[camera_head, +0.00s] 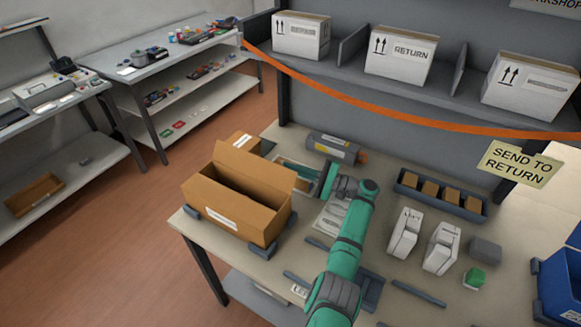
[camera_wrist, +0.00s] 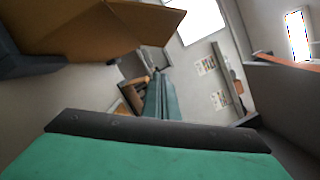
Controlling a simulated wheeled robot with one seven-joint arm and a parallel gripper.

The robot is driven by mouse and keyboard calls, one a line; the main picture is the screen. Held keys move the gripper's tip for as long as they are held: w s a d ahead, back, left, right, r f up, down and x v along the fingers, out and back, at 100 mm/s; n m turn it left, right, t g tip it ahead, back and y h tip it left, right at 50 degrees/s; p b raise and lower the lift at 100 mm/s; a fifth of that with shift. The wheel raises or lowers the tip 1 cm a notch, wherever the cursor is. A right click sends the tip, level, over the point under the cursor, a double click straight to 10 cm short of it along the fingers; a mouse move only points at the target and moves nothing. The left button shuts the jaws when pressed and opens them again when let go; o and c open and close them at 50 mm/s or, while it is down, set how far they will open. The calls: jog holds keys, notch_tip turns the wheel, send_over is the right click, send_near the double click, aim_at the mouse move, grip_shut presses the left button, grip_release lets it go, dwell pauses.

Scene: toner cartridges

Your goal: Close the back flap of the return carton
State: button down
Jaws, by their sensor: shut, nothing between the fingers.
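The brown return carton (camera_head: 228,212) stands at the left end of the workbench, its top open and its inside dark. A tall panel, which looks like the back flap (camera_head: 255,166), stands raised along its far side. My gripper (camera_head: 308,174) is just right of the carton's far right corner, its fingers shut and empty. I cannot tell whether it touches the carton. In the wrist view the shut fingers (camera_wrist: 158,90) point away from the carton (camera_wrist: 100,28), which fills the upper left.
A grey cylinder (camera_head: 333,147) lies behind my gripper. A smaller brown box (camera_head: 243,143) stands behind the carton. White cartons (camera_head: 404,232) and a tray of brown blocks (camera_head: 441,197) are to the right. An orange strap (camera_head: 400,113) hangs across the shelf.

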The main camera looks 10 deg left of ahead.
aim_at(266, 161)
jog(key=shift+s+a+r, duration=0.35)
jog(key=shift+a+r, duration=0.25)
jog(key=shift+a, duration=0.75)
jog(key=shift+s+a+r, duration=0.3)
jog(key=shift+a+r, duration=0.25)
jog(key=shift+a, duration=0.85)
jog(key=shift+s+a+r, duration=0.35)
jog(key=shift+a+r, duration=0.25)
jog(key=shift+a, duration=0.75)
